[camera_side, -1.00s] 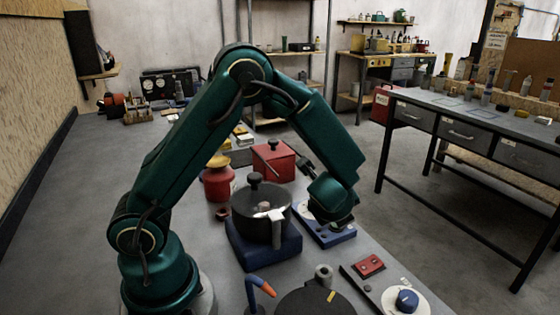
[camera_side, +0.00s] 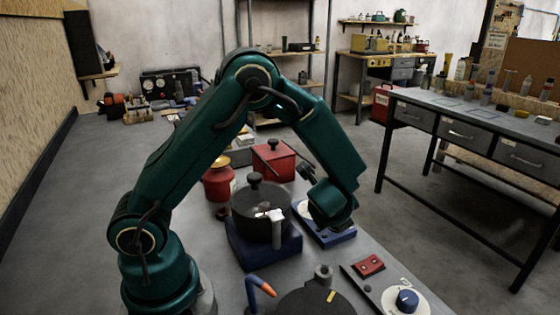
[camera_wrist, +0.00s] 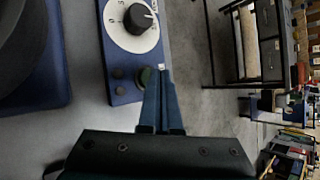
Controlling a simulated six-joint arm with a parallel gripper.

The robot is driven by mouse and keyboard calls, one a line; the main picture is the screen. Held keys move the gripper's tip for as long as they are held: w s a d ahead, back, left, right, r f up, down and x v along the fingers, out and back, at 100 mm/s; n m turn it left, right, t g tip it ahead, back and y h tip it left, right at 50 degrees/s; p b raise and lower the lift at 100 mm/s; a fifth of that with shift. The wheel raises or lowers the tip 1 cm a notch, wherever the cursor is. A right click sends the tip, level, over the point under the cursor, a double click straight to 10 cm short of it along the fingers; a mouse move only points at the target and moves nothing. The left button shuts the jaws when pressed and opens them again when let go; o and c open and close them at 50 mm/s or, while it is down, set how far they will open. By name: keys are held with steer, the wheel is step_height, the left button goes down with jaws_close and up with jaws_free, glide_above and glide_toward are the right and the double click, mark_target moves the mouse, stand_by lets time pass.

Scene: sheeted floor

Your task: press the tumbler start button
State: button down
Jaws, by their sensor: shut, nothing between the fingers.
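The tumbler, a black lidded drum (camera_side: 259,211) on a blue base (camera_side: 262,246), stands mid-bench in the side view. To its right lies a blue control panel (camera_side: 341,238), partly under my wrist. In the wrist view the panel (camera_wrist: 127,53) has a white dial with a black knob (camera_wrist: 139,18), a round greenish button (camera_wrist: 144,74) and two small dark spots. My gripper (camera_wrist: 161,70) is shut and empty, its tips overlapping the right side of the greenish button. Contact cannot be told. In the side view my wrist hides the fingertips.
A red box (camera_side: 273,160) and a red jar (camera_side: 218,181) stand behind the drum. A second panel with a red switch block (camera_side: 369,265) and a blue knob (camera_side: 407,300) lies in front. The bench edge drops to the floor on the right.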

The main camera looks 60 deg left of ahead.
steer(key=shift+f, duration=0.35)
steer(key=shift+r, duration=0.15)
stand_by(0.4)
steer(key=shift+r, duration=0.7)
steer(key=shift+r, duration=0.1)
steer(key=shift+r, duration=2.4)
